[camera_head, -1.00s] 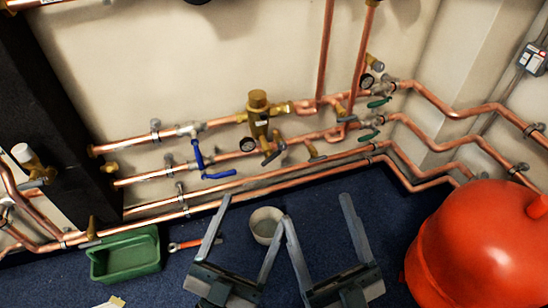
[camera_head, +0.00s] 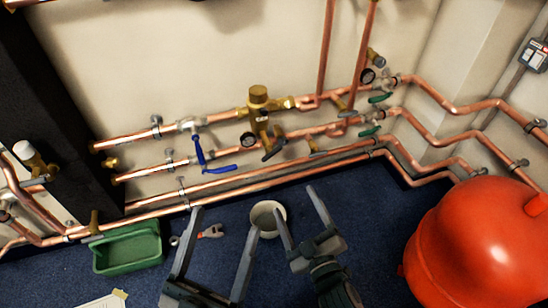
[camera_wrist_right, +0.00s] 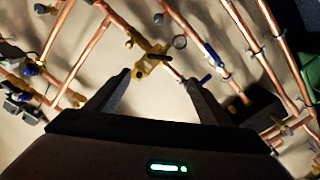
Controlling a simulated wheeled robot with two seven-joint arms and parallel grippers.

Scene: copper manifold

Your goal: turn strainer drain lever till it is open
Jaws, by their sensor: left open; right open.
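A brass valve body (camera_head: 259,112) with a gauge sits on the upper copper pipe; it also shows in the right wrist view (camera_wrist_right: 150,58). A dark grey lever (camera_head: 271,150) hangs below it. I cannot tell for sure which is the strainer drain lever. My left gripper (camera_head: 225,220) is open and empty, low and left of the brass body. My right gripper (camera_head: 297,200) is open and empty, below and right of it, apart from the pipes. In the right wrist view, its fingers (camera_wrist_right: 158,80) frame the brass body from a distance.
Blue levers (camera_head: 210,162) stick out left of the brass body, and green levers (camera_head: 375,115) to its right. A white bucket (camera_head: 268,212), green tray (camera_head: 130,250) and red-handled tool (camera_head: 212,231) are on the blue floor. A red tank (camera_head: 470,245) stands at right.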

